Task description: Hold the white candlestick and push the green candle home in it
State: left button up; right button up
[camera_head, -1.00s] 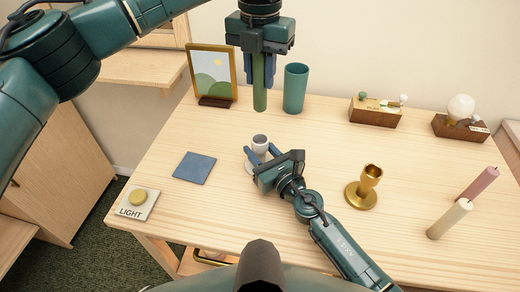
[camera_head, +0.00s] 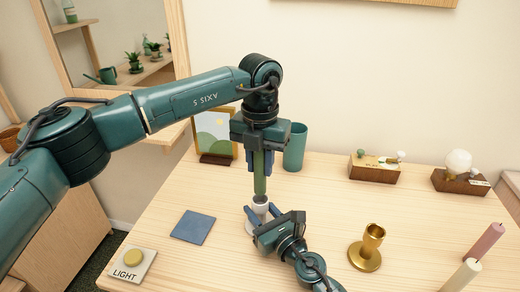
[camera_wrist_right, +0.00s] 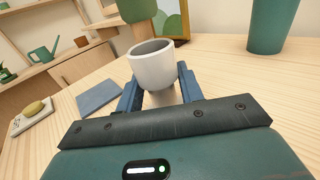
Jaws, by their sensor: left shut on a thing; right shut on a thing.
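The green candle (camera_head: 260,185) hangs upright in my left gripper (camera_head: 259,171), which is shut on its upper part. Its lower end is just above the white candlestick (camera_head: 261,205) in the head view. In the right wrist view the candle (camera_wrist_right: 138,10) shows above the candlestick's cup (camera_wrist_right: 153,66), with a gap between candle and rim. My right gripper (camera_head: 263,213) is shut on the candlestick, its blue fingers on either side below the cup. The candlestick stands upright on the table; its base is partly hidden by the gripper. I cannot tell whether the candle is exactly centred over the cup.
A blue mat (camera_head: 193,227) and a light button (camera_head: 132,260) lie left. A picture frame (camera_head: 211,132) and teal cup (camera_head: 295,147) stand close behind. A brass candlestick (camera_head: 367,250), pink candle (camera_head: 484,242) and cream candle (camera_head: 462,275) stand right. Wooden blocks (camera_head: 374,172) line the back.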

aim_at(260, 179)
pick_arm(q)
jog(key=shift+f, duration=2.4)
jog(key=o, duration=1.1)
pick_arm(e)
jog(key=o, duration=1.1)
jog(key=shift+o, duration=0.2)
